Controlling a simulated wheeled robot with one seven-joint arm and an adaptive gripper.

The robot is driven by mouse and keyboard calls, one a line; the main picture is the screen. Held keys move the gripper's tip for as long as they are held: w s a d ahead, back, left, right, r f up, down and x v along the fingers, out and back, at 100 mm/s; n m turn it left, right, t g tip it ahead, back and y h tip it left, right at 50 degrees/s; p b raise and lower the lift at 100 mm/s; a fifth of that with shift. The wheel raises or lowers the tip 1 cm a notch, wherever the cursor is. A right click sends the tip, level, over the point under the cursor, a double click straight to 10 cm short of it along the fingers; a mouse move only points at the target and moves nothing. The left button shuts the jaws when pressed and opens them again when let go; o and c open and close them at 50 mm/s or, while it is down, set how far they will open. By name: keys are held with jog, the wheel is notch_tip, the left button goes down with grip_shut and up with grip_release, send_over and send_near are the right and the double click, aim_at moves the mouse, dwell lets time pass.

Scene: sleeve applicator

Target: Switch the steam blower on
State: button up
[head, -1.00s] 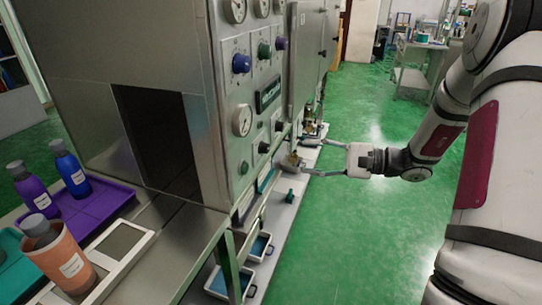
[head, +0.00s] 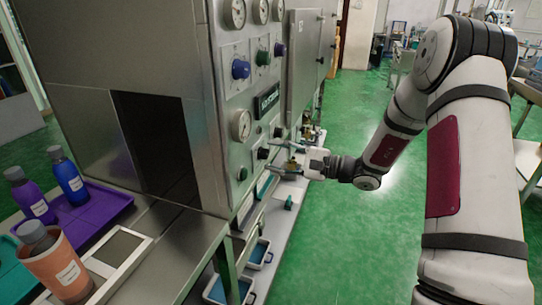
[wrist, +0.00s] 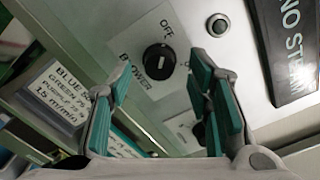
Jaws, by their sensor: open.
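The blower switch, a round black knob (wrist: 158,61), sits on a pale label reading OFF and BLOWER in the wrist view. In the head view a black knob (head: 263,153) low on the steel machine's front panel is by my fingertips. My gripper (wrist: 160,78) is open, its teal-padded fingers on either side of the knob in the picture; I cannot tell whether they touch it. My gripper (head: 274,156) also shows in the head view, reaching to the panel from the right. Another dark knob (wrist: 199,131) is partly hidden behind the right finger.
A NO STEAM display (wrist: 291,40) and a round button (wrist: 218,25) are beside the knob. Gauges (head: 241,125) and other knobs (head: 241,69) cover the panel. Bottles (head: 69,175) stand on trays at left. The green floor (head: 360,230) right of the machine is clear.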

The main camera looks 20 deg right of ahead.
jog(key=shift+x, duration=0.85)
jog(key=shift+c, duration=0.2)
grip_shut()
